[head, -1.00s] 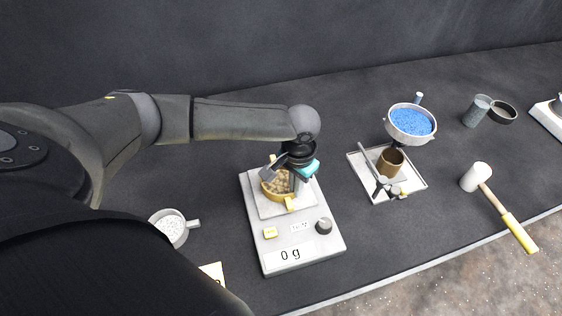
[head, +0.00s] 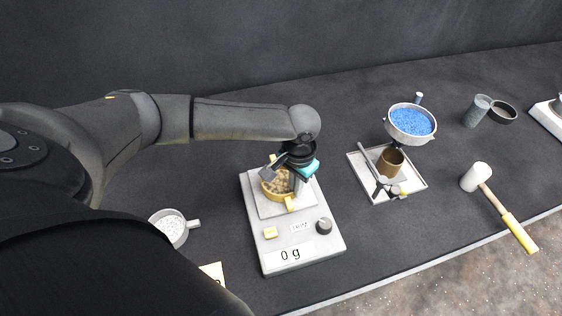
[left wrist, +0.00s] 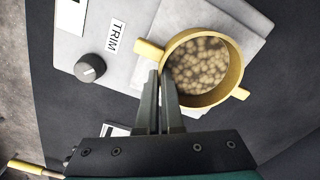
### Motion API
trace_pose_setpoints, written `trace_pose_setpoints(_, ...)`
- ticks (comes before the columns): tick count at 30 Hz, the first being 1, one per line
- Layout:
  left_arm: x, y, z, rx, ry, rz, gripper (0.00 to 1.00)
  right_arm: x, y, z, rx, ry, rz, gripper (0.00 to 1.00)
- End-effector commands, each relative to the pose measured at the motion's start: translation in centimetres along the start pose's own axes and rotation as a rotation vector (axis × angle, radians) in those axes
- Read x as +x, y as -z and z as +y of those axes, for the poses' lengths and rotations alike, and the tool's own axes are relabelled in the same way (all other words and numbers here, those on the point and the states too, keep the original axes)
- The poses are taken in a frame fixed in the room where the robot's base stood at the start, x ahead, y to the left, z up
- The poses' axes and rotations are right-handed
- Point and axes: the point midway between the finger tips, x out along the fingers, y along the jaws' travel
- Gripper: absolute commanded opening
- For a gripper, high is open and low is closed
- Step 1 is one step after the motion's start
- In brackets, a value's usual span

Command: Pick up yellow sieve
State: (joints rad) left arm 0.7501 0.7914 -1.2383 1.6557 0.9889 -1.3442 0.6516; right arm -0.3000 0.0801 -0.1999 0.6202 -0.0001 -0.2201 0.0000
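The yellow sieve (head: 270,188) is a round cup with two small handles, holding tan pebble-like grains. It sits on the plate of the grey scale (head: 254,222), whose display reads 0 g. In the left wrist view the sieve (left wrist: 233,75) is at upper right. My left gripper (left wrist: 159,72) points at it from below, its two fingers close together with a narrow gap, tips at the rim's lower left beside one handle. I cannot tell whether the sieve wall is between them. In the head view the left gripper (head: 290,186) is over the sieve's right side.
To the right are a white tray (head: 412,184) with a brown cup (head: 391,162), a bowl of blue grains (head: 410,122), a mallet (head: 493,197) and a grey cup (head: 477,110). The bench behind the scale is clear.

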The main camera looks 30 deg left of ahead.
Motion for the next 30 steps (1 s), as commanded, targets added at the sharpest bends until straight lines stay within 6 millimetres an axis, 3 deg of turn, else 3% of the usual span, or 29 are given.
trace_pose_setpoints(14,-0.1,0.1,0.0,0.000,0.000,0.001,0.00,0.0,0.0,0.0,0.000,0.000,0.000,0.64)
trace_pose_setpoints(20,-1.1,0.1,0.0,-0.001,-0.001,0.003,0.00,-0.2,0.0,0.0,0.000,0.000,0.000,0.64)
trace_pose_setpoints(26,-4.5,0.2,0.0,-0.001,-0.001,0.006,0.00,-0.7,0.1,0.0,0.000,0.000,0.000,0.64)
trace_pose_setpoints(30,-8.6,0.2,0.0,0.001,0.000,0.008,0.00,-1.2,0.1,0.0,0.000,0.000,0.000,0.64)
